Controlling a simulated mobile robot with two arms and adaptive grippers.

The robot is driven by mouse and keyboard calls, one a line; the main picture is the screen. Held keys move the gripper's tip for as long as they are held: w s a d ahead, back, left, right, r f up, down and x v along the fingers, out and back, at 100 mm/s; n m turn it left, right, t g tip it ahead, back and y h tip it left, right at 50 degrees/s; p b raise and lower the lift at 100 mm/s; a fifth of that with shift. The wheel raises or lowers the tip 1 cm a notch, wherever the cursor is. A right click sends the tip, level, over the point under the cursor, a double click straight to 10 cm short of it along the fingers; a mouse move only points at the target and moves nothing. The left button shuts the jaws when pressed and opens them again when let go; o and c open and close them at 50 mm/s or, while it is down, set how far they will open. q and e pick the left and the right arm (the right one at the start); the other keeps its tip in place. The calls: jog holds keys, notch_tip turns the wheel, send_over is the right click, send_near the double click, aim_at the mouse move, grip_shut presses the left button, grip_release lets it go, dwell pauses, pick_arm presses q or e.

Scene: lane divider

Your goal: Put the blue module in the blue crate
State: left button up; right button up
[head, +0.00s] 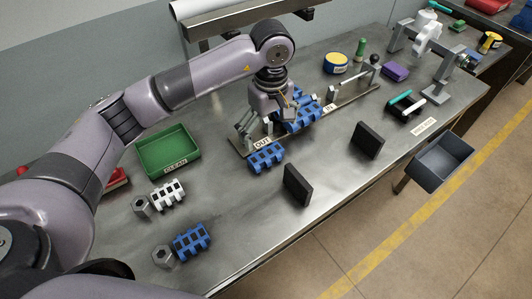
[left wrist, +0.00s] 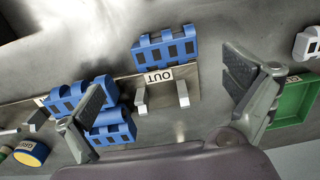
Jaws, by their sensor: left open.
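Several blue modules show. One blue module (head: 266,157) lies beside the OUT label, also in the left wrist view (left wrist: 165,48). Another blue module (head: 192,241) lies at the front left. My left gripper (head: 268,120) is open above the OUT end of the strip; its fingers (left wrist: 165,85) spread either side of a grey bracket, with nothing held. No clearly blue crate shows; a grey-blue bin (head: 443,163) hangs at the table's right edge. My right gripper is out of view.
A green CLEAN tray (head: 168,152) stands at left, with a white module (head: 168,195) and grey hex nuts nearby. Two black blocks (head: 297,184) stand upright in front. A grey stand (head: 430,90) rises at the back right.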

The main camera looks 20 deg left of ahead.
pick_arm(q)
send_over(267, 154)
jog(key=f, duration=0.4)
jog(key=shift+d+f+p, duration=0.1)
jog(key=shift+d+p, duration=0.3)
jog(key=f, duration=0.1)
jog(key=f+p, duration=0.1)
jog(key=f, duration=0.1)
jog(key=f+p, duration=0.1)
jog(key=f, duration=0.1)
jog(key=shift+s+a, duration=0.1)
jog(key=shift+a, duration=0.3)
jog(key=shift+f, duration=0.15)
jog(key=shift+c, duration=0.6)
jog(key=c, duration=1.2)
